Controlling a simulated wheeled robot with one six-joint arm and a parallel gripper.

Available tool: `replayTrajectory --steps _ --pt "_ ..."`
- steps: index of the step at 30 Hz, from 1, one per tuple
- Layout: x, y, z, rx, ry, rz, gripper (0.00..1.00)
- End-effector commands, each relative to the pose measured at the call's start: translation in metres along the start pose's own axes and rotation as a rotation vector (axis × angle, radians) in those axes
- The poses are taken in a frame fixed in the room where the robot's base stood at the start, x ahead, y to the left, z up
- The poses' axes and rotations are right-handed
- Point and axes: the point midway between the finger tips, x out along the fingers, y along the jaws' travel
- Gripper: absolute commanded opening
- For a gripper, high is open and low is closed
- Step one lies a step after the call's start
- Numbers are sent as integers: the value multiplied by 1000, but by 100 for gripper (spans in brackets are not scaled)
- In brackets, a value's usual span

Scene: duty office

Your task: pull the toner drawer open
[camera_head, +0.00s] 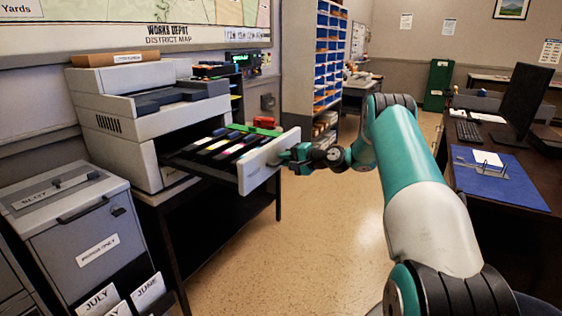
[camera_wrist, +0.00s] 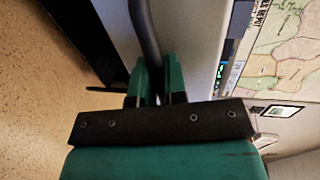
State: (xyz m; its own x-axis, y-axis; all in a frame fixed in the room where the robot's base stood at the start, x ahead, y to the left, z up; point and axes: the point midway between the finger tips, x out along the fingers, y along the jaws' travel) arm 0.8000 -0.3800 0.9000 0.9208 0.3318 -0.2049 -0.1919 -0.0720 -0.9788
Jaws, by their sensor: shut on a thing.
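The toner drawer (camera_head: 258,163) stands pulled out from the front of the grey and white printer (camera_head: 130,120). Several toner cartridges (camera_head: 222,144) in different colours lie in it. My gripper (camera_head: 286,157) is at the drawer's pale front, shut on its handle. In the wrist view the dark bar handle (camera_wrist: 144,35) runs down between the two green fingers of my gripper (camera_wrist: 158,85), with the pale drawer front (camera_wrist: 190,40) behind it. The picture does not show how far the drawer's travel goes.
A grey cabinet with a slot (camera_head: 82,225) stands at the lower left. A desk (camera_head: 510,190) with a monitor and blue mat is at the right. A blue pigeonhole shelf (camera_head: 325,60) stands behind. The speckled floor (camera_head: 290,245) in front of the drawer is clear.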

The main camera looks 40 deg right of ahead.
Motion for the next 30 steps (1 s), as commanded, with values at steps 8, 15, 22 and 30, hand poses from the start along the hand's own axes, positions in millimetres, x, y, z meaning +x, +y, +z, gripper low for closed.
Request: replayTrajectory --steps 8,15,22,30 --pt "-2 1 0 2 -4 1 0" --pt "-2 1 0 2 -4 1 19" --pt "-1 1 0 1 -4 0 36" --pt "-13 1 -1 2 0 1 36"
